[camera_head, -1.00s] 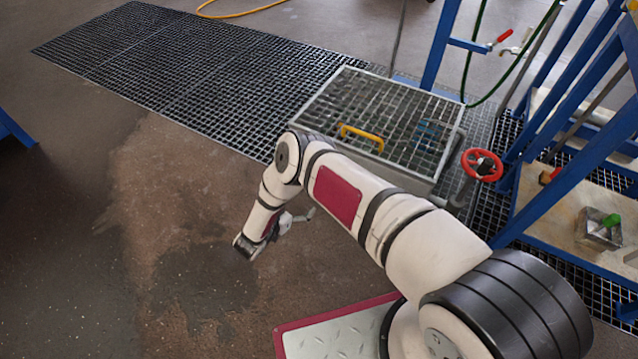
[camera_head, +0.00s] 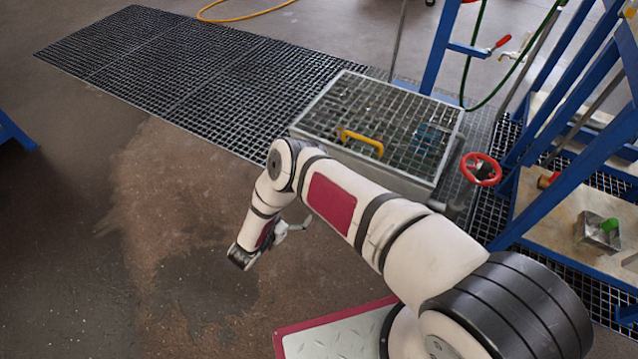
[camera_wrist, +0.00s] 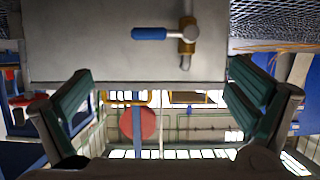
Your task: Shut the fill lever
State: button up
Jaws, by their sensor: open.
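My gripper (camera_head: 241,256) hangs low over the brown floor, left of the grated tank, in the head view. In the wrist view my gripper (camera_wrist: 160,105) is open, its two green-padded fingers wide apart with nothing between them. A lever with a blue grip (camera_wrist: 150,33) lies across a brass valve (camera_wrist: 188,35) in front of a grey wall, beyond the fingers and apart from them. Another lever, with a red grip (camera_head: 502,41), is on a tap by the blue frame. No label shows which one is the fill lever.
The grey tank (camera_head: 330,150) has a grating top with a yellow handle (camera_head: 362,139). The floor left of my arm is clear.

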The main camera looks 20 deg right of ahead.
jog(key=p+v, duration=0.1)
jog(key=v, duration=0.5)
jog(key=shift+s+a+r+p, duration=0.2)
jog(key=shift+s+a+p, duration=0.05)
jog(key=shift+p, duration=0.15)
